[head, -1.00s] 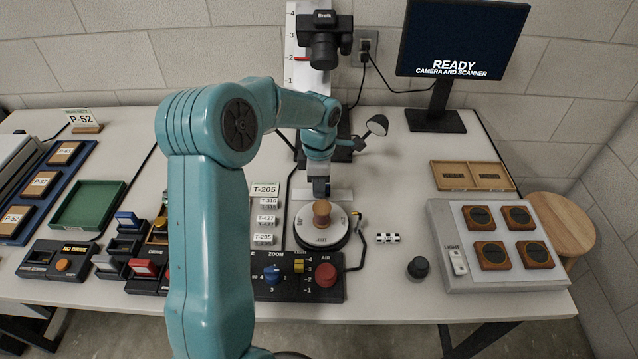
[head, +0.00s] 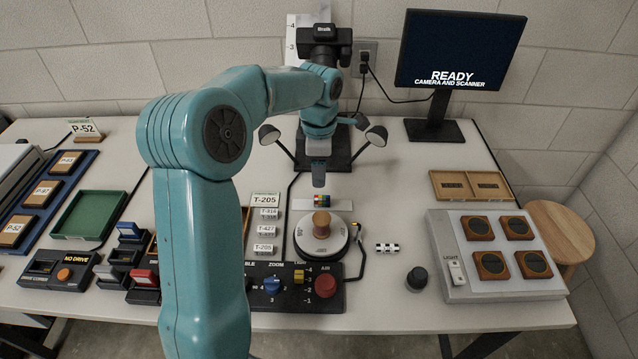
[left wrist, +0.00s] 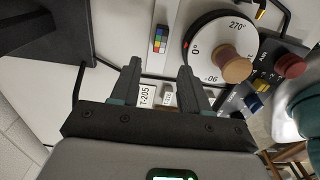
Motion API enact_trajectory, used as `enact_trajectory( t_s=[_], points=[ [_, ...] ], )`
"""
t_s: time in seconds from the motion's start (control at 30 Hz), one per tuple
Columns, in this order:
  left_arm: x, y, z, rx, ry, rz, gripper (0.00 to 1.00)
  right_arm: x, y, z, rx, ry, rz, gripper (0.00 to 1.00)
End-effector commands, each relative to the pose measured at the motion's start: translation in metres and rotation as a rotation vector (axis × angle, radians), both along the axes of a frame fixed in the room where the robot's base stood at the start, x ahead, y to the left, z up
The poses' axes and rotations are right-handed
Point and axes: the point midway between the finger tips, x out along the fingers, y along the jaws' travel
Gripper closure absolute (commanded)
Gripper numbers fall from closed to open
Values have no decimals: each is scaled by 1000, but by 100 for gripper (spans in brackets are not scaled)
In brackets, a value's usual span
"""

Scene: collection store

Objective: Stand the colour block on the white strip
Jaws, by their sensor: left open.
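The colour block (head: 322,201), a small dark block with bright patches, rests on the white strip (head: 343,205) behind the round turntable. In the left wrist view the block (left wrist: 159,38) shows its coloured patches, with the strip (left wrist: 154,66) under it. I cannot tell for certain whether it is upright or flat. My left gripper (head: 319,184) is above the block and apart from it. In the left wrist view its two fingers (left wrist: 160,66) are spread with nothing between them. My right gripper is not in view.
A turntable (head: 302,240) with a brown spool (head: 321,223) stands just in front of the strip. Two lamps (head: 376,135) and a camera column (head: 325,40) flank the spot behind. A control panel (head: 300,290) and a small checkered piece (head: 387,248) lie nearer.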

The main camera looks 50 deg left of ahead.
Motion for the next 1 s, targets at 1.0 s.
enact_trajectory(
  t_s=[1.0],
  points=[
    [-1, -1, 34, -1, 1, 0, 54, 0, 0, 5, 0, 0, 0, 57]
  ],
)
